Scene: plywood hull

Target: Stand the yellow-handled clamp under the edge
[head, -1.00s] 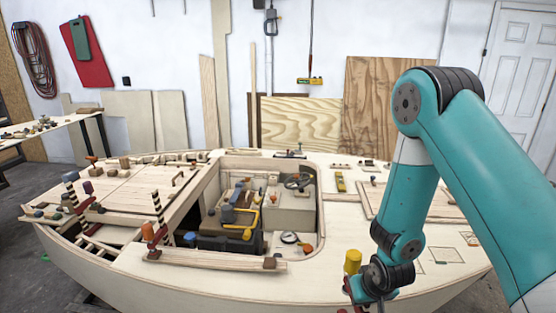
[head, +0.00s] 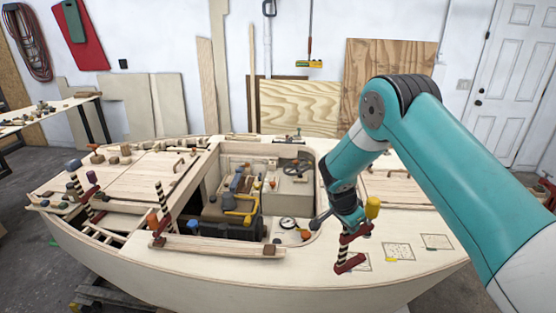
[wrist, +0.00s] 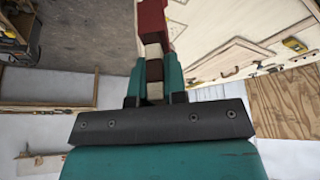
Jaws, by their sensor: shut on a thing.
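The yellow-handled clamp has a yellow handle (head: 372,207), dark red jaws (head: 350,264) and a dark-and-light striped bar. It hangs over the right front of the pale deck (head: 310,277), with the bar roughly upright. I cannot tell whether its lower jaw touches the deck. My gripper (head: 350,221) is shut on the clamp near its upper jaw. In the wrist view, the teal fingers (wrist: 154,82) pinch the striped bar, and a red jaw (wrist: 152,18) sticks out beyond them. The handle is hidden there.
Two other striped clamps, one with an orange handle (head: 152,221) and one with a blue handle (head: 73,165), stand at the deck's left. A wooden strip (head: 218,245) lies before the open cockpit (head: 250,205).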

